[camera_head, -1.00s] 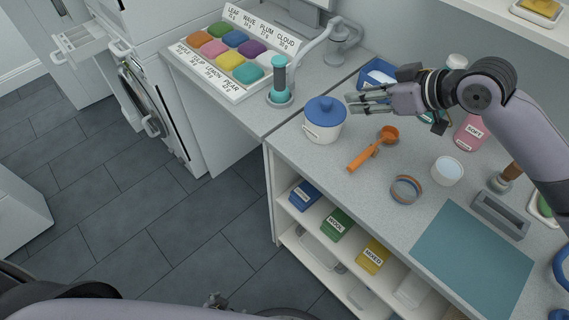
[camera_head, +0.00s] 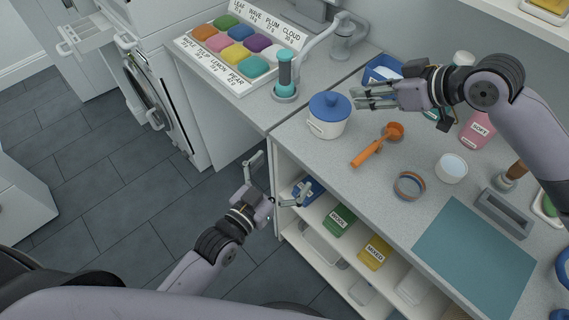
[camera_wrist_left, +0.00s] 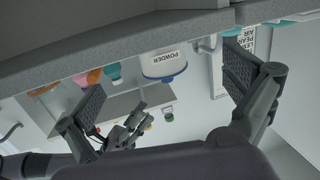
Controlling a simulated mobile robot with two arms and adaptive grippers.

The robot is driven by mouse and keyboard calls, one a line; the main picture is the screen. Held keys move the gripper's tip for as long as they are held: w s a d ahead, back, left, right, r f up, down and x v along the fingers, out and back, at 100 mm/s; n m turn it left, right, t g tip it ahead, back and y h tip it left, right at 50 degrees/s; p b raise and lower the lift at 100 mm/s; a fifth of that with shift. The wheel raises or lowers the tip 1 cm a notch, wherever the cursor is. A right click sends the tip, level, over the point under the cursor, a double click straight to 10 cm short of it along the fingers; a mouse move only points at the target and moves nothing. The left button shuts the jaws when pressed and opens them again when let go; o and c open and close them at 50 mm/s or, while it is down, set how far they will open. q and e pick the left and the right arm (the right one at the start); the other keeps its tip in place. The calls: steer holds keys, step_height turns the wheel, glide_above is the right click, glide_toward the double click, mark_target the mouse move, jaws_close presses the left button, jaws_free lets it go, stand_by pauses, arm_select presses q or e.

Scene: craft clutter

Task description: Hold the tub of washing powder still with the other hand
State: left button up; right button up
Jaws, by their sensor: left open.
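The tub of washing powder (camera_head: 325,126) is white with a blue lid and stands upright on the counter near its front left corner. In the left wrist view the tub (camera_wrist_left: 165,65) shows its POWDER label and appears upside down. My left gripper (camera_head: 280,176) is open and empty, below and in front of the counter edge, apart from the tub. My right gripper (camera_head: 358,97) is just right of the tub, its fingers apart with nothing between them and pointing at the tub. I cannot tell whether it touches the tub.
An orange scoop (camera_head: 368,153), a banded ring (camera_head: 409,186) and a white cup (camera_head: 451,168) are on the counter right of the tub. A teal mat (camera_head: 475,250) lies further right. Shelf bins, such as the green one (camera_head: 339,220), sit under the counter edge near my left gripper.

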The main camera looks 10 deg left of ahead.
mark_target(319, 126)
arm_select(q)
steer(key=shift+t+h, duration=0.3)
steer(key=r+x, duration=0.1)
steer(key=x, duration=0.4)
steer(key=r+x, duration=0.1)
steer(key=x, duration=0.5)
steer(key=r+x, duration=0.1)
steer(key=x, duration=0.5)
steer(key=shift+w+d, duration=0.1)
steer(key=shift+d, duration=0.25)
steer(key=shift+c, duration=0.4)
steer(key=c, duration=1.2)
steer(key=shift+c, duration=0.2)
